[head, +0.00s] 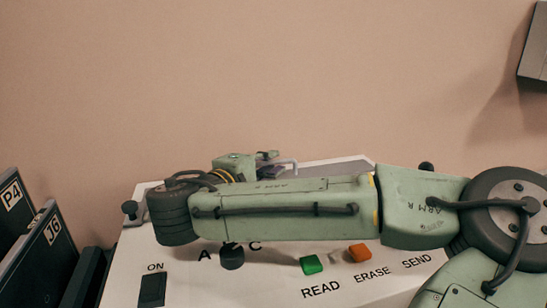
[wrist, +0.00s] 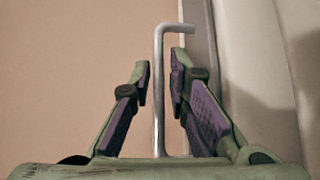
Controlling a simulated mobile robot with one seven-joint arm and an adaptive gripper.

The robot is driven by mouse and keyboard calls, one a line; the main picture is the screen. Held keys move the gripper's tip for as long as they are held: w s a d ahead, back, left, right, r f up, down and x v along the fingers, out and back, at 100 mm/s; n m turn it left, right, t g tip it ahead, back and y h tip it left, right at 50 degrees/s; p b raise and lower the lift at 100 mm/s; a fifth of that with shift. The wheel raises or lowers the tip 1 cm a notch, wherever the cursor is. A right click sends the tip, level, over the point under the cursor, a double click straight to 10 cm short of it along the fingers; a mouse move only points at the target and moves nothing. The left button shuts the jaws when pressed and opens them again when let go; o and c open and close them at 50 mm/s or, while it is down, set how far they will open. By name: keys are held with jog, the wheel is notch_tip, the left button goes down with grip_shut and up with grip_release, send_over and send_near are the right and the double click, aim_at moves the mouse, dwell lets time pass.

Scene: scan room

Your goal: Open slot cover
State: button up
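A bent metal handle (wrist: 159,60) stands between the two fingers of my gripper (wrist: 162,82) in the wrist view. The fingers with purple pads are open, one on each side of the handle, with a visible gap at the left finger. The right finger is close to the handle; I cannot tell whether it touches. In the head view my gripper (head: 268,165) is small and partly hidden behind my arm, beside the handle's bent end (head: 291,163). A slot cover cannot be clearly made out; my arm hides much of the machine's top.
The white console (head: 200,262) has a black ON switch (head: 152,290), a black knob (head: 232,257), a green READ button (head: 311,264) and an orange ERASE button (head: 359,252). A grey box (head: 534,45) hangs upper right.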

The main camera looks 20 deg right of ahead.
jog(key=shift+d, duration=0.1)
jog(key=shift+c, duration=0.4)
grip_shut()
dwell(0.4)
